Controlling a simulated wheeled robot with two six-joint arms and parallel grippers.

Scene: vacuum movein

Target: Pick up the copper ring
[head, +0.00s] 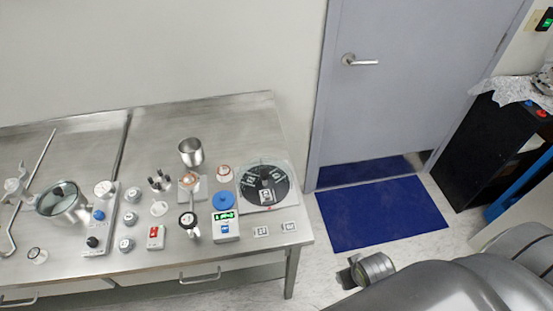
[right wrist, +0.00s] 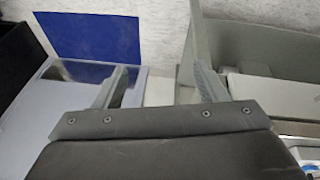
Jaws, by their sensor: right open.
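A small copper-coloured ring-like piece (head: 189,180) sits on a small square metal plate on the steel table, just in front of a metal cup (head: 191,152). It is small, so its exact shape is hard to tell. My right gripper (right wrist: 162,84) is open and empty in the right wrist view. In the head view my right arm comes in from the lower right, its end off the table's right side over the floor, well apart from the copper piece. The copper piece does not show in the right wrist view. My left gripper is not in view.
The steel table (head: 230,118) is crowded: a round black disc device (head: 264,185), a blue-topped meter (head: 225,226), a glass-lidded pot (head: 62,200) and several small fittings. A blue mat (head: 382,214) lies before a grey door. A black cabinet (head: 500,150) stands right.

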